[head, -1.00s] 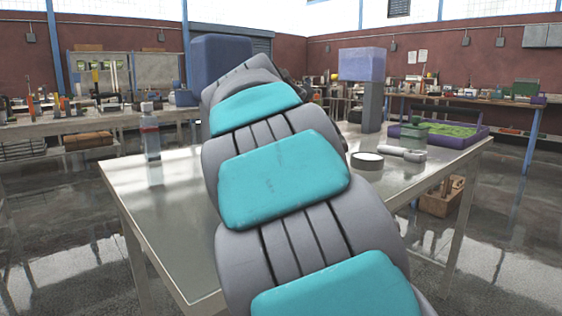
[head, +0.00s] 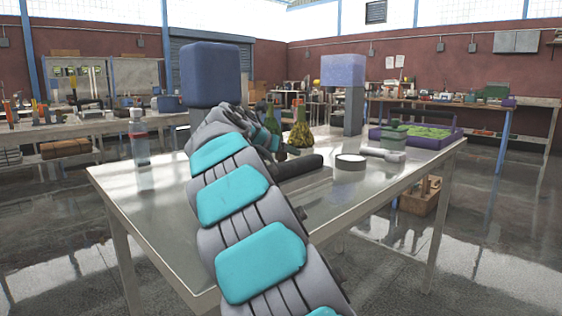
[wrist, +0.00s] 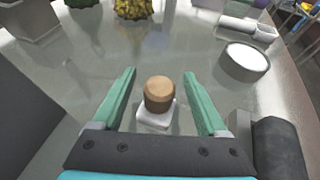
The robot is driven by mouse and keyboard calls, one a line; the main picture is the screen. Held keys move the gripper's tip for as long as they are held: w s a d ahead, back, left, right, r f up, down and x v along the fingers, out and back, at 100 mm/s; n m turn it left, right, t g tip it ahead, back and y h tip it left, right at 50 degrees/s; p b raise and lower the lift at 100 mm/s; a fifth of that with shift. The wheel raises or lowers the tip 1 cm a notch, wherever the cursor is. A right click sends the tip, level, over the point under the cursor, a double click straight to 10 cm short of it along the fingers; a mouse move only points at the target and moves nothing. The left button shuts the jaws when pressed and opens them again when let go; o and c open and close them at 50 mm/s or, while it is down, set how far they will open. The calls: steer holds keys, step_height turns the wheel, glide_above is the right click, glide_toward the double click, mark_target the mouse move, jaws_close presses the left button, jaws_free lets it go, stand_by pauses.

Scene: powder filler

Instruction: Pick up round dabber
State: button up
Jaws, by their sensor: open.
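The round dabber (wrist: 160,94) shows in the wrist view as a brown, rounded top above a pale, squarish piece (wrist: 155,116). It stands on the metal table (wrist: 185,55). My gripper (wrist: 157,76) is open, with one green finger to the left of the dabber and one to the right. There is a visible gap on each side and neither finger appears to touch it. In the head view my own arm hides the dabber and the gripper.
A white-topped round container (head: 351,162) is at the right of the table. A dark cylinder (head: 299,167) lies nearer the arm. Yellow-green bumpy objects (head: 300,132) stand behind. A purple tray (head: 440,139) is far right and a bottle (head: 139,140) far left.

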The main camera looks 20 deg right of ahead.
steer(key=shift+x, duration=1)
jaws_close()
